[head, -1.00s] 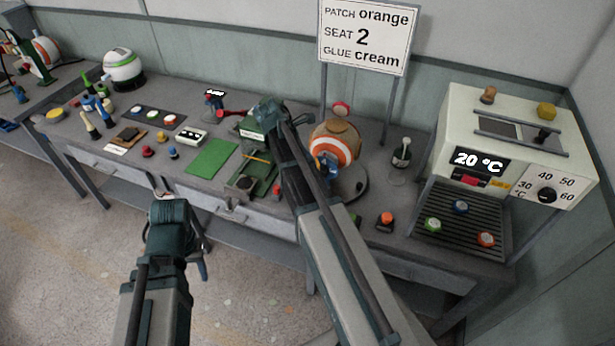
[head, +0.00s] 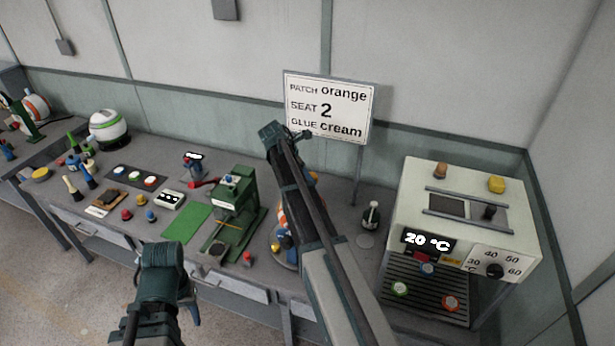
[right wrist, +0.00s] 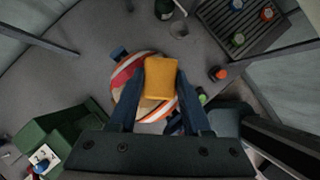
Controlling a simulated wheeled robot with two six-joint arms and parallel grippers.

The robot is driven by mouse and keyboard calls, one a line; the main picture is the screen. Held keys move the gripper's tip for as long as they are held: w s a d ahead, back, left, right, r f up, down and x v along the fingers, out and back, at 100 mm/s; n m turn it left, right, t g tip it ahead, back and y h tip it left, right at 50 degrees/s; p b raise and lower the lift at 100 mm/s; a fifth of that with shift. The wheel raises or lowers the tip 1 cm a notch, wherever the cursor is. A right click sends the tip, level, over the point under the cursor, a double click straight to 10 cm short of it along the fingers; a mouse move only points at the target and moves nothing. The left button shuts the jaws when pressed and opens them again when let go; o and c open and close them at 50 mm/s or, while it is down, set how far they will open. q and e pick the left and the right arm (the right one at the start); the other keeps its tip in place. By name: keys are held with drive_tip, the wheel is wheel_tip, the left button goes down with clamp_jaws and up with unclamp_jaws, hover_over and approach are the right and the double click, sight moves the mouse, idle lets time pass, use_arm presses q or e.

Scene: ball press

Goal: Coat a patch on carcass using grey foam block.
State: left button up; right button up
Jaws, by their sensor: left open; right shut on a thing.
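The carcass, a tan ball with orange and white bands, is mostly behind my right arm in the head view (head: 283,218). It shows more clearly in the right wrist view (right wrist: 128,98). My right gripper (right wrist: 161,72) is shut on an orange-yellow block (right wrist: 160,80) in front of the ball; I cannot tell whether they touch. This gripper is hidden in the head view. My left gripper (head: 191,312) is open and empty at the table's front. I cannot pick out a grey foam block for sure; a dark block (head: 112,197) lies on a brown board.
A green press (head: 236,195) stands left of the ball, beside a green mat (head: 186,222). A white heater (head: 470,215) reading 20 °C stands at right, with a small bottle (head: 370,215) beside it. The sign (head: 328,108) reads patch orange, seat 2, glue cream.

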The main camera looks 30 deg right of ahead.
drive_tip(key=shift+s+a+f+b, duration=0.1)
drive_tip(key=shift+f+b, duration=2.35)
drive_tip(key=shift+f, duration=0.05)
drive_tip(key=shift+f+b, duration=0.4)
drive_tip(key=shift+f, duration=0.15)
drive_tip(key=shift+r, duration=0.1)
drive_tip(key=shift+f+b, duration=1.05)
drive_tip(key=shift+r, duration=0.1)
drive_tip(key=shift+w+a, duration=0.45)
drive_tip(key=shift+w, duration=0.2)
drive_tip(key=shift+w+a, duration=0.45)
drive_tip(key=shift+w, duration=0.15)
